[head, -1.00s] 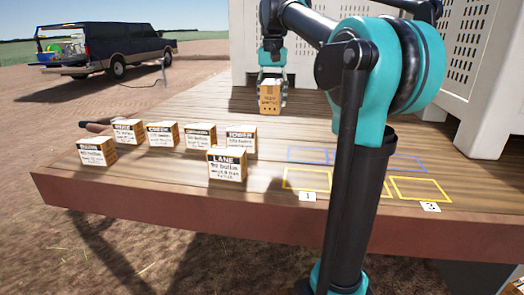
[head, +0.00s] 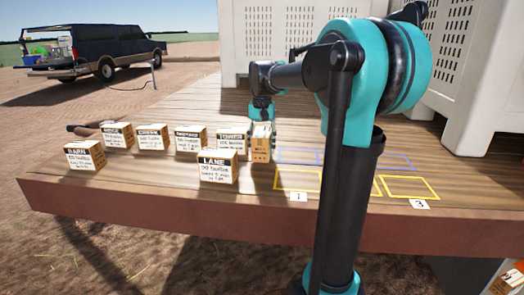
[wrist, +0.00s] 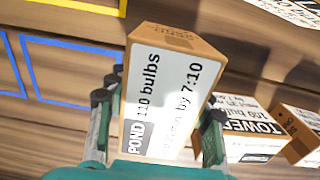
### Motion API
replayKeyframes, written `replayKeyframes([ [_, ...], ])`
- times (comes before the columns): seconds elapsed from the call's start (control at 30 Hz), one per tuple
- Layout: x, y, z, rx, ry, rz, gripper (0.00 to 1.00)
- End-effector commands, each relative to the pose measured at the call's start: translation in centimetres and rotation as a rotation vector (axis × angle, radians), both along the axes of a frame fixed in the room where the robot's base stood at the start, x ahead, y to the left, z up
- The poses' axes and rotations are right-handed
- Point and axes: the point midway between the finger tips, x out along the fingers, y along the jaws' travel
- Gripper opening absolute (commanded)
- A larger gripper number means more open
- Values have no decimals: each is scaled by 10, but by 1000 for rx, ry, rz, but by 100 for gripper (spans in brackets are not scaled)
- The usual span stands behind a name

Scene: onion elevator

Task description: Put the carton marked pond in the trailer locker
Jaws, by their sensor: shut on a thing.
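The carton marked POND (wrist: 170,90) is brown cardboard with a white label reading 110 bulbs and by 7:10. My gripper (wrist: 158,115) is shut on its sides in the wrist view. In the head view my gripper (head: 262,115) holds the carton (head: 261,143) upright, just right of the TOWER carton (head: 233,139) and behind the LANE carton (head: 217,167). I cannot tell whether its base touches the wooden deck. No trailer locker can be made out in these views.
Several similar cartons, including BARN (head: 84,156), stand to the left on the deck (head: 120,205). Blue (head: 388,154) and yellow (head: 410,178) outlined spaces on the right look empty. A dark vehicle (head: 110,45) with an open back is parked far left.

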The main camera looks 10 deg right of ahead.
Motion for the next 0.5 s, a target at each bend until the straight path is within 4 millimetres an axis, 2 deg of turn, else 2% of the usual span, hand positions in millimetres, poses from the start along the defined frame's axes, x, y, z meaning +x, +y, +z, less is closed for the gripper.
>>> replayKeyframes([
  [0.13,0,0,-17,0,0,0,4],
  [0.5,0,0,-21,0,0,0,4],
])
